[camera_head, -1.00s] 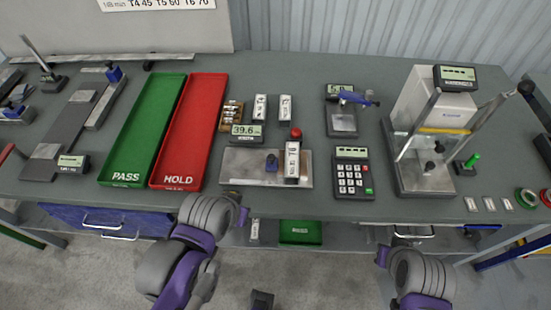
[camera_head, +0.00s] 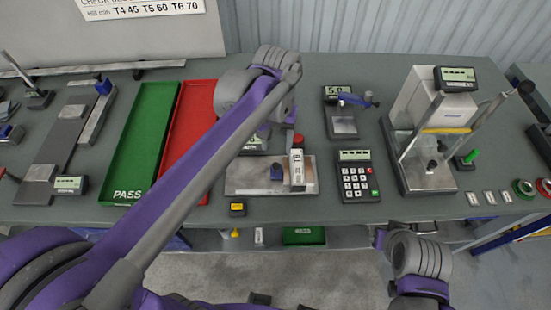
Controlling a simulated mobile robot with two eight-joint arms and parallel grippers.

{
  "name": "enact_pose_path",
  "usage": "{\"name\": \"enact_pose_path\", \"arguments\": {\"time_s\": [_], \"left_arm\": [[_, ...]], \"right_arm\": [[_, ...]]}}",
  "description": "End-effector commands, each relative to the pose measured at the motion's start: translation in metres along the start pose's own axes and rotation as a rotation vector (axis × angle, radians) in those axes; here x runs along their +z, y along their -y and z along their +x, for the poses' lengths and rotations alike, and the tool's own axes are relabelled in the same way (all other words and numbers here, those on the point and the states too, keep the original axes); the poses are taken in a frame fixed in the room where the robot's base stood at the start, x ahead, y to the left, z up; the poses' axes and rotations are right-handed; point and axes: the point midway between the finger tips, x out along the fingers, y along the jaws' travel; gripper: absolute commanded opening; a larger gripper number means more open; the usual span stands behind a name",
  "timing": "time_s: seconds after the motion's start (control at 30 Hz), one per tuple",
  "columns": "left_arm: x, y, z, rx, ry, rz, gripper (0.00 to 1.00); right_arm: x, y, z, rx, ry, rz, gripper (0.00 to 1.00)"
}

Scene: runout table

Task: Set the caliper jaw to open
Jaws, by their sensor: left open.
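The width caliper's metal base plate (camera_head: 245,178) lies near the front middle of the table. A small dark blue jaw block (camera_head: 277,173) stands on the plate. A white labelled block with a red top (camera_head: 297,170) stands right of it, apart from it. The caliper's display is mostly hidden by my left arm. My left gripper (camera_head: 268,133) is just behind the plate, partly hidden by its own arm. It looks empty; its fingers are hard to make out. My right arm is low at the right, with no fingers visible.
The green PASS tray (camera_head: 128,190) and the partly covered red tray (camera_head: 181,130) lie left. A keypad box (camera_head: 357,177) stands right of the caliper, with a metal stand (camera_head: 430,178) beyond. A small yellow-topped block (camera_head: 237,208) sits at the front edge.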

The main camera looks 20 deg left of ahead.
Motion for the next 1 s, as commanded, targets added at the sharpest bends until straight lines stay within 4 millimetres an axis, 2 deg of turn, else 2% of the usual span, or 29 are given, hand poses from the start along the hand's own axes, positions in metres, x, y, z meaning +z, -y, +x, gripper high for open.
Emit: {"name": "enact_pose_path", "arguments": {"time_s": [0.2, 0.4, 0.57, 0.83, 1.0], "left_arm": [[0.0, 0.0, 0.044, 0.0, 0.0, 0.0, 0.59], [0.0, 0.0, 0.072, 0.0, -0.001, 0.0, 0.59], [0.0, 0.0, 0.081, 0.0, -0.002, 0.0, 0.59], [0.0, 0.0, 0.082, 0.0, -0.002, 0.0, 0.59], [0.0, 0.0, 0.082, 0.001, -0.002, 0.0, 0.29]], "right_arm": [[0.004, 0.0, 0.003, 0.0, 0.004, 0.0, 0.0], [0.005, 0.0, 0.004, 0.0, 0.006, 0.0, 0.0], [0.006, 0.0, 0.004, 0.0, 0.006, 0.0, 0.0], [0.006, 0.0, 0.004, 0.0, 0.006, 0.0, 0.0], [0.006, 0.0, 0.004, 0.0, 0.006, 0.0, 0.0]]}}
